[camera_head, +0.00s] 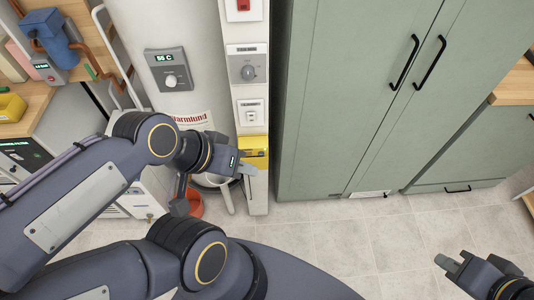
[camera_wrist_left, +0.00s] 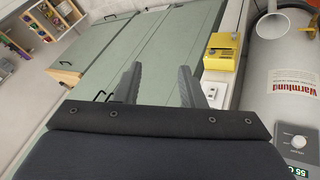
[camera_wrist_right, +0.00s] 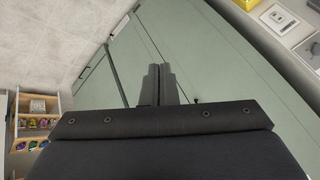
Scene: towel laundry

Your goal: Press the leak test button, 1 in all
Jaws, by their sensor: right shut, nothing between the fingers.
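A yellow box (camera_head: 256,143) is mounted low on the white column, partly behind my left gripper (camera_head: 247,166). The box also shows in the left wrist view (camera_wrist_left: 221,55), above and right of my fingertips. No label for a leak test button is readable, so I cannot tell which control carries it. My left gripper is open and empty, with its fingers apart (camera_wrist_left: 160,80). I cannot tell whether it touches the box. My right gripper (camera_head: 454,267) is shut and empty, away from the column over the floor at lower right. Its fingers are together in the right wrist view (camera_wrist_right: 159,78).
The white column also carries a small white plate (camera_head: 250,113), a dial panel (camera_head: 248,68) and a red switch (camera_head: 243,5). A thermostat (camera_head: 168,70) reading 55 C is on the white cylinder. Green cabinets (camera_head: 340,100) stand right. The tiled floor (camera_head: 330,240) is clear.

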